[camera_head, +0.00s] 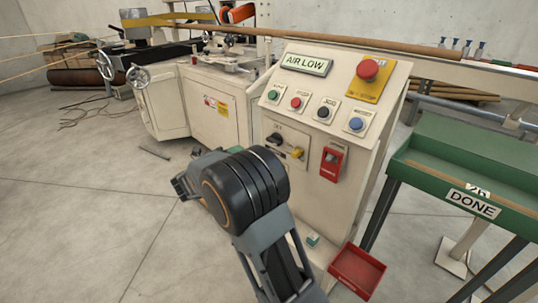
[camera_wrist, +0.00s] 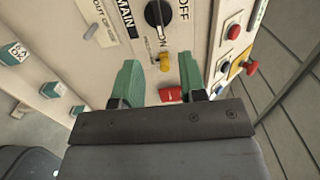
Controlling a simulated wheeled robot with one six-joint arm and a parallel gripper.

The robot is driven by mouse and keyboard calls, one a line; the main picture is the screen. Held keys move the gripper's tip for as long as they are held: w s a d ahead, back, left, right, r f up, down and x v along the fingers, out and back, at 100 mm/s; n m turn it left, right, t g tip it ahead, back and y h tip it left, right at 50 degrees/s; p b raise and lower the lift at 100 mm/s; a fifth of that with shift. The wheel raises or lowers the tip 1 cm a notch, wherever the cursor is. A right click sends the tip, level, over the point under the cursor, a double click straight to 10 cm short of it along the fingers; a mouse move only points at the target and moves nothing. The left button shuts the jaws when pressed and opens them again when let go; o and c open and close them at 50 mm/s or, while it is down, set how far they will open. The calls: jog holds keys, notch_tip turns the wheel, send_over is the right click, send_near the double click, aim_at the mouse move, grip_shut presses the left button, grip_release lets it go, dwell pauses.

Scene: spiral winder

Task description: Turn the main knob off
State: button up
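The main knob (camera_head: 275,139) is a black rotary knob on the front of the cream control cabinet, below the button rows. In the wrist view the black knob (camera_wrist: 158,14) is at the top edge, partly cut off, between the MAIN and OFF lettering. Its white mark points toward the ON lettering. My gripper (camera_wrist: 159,74) has two green fingers spread apart with nothing held. The fingers are short of the knob in the picture and apart from it.
A small yellow part (camera_wrist: 165,62) sits beside the knob, and a red switch (camera_head: 331,163) is to its right. Several buttons and a red emergency button (camera_head: 368,69) are above. A red tray (camera_head: 358,269) is low right; a green table (camera_head: 455,150) stands right. Left floor is open.

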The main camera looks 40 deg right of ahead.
aim_at(271, 142)
jog(key=shift+m+g, duration=0.3)
jog(key=shift+g, duration=0.1)
jog(key=d, duration=0.4)
jog(key=w+d+b, duration=0.1)
jog(key=d, duration=0.4)
jog(key=w+d+b, duration=0.1)
jog(key=d, duration=0.3)
jog(key=shift+d+f, duration=0.35)
jog(key=shift+c, duration=0.4)
jog(key=shift+s, duration=0.1)
grip_shut()
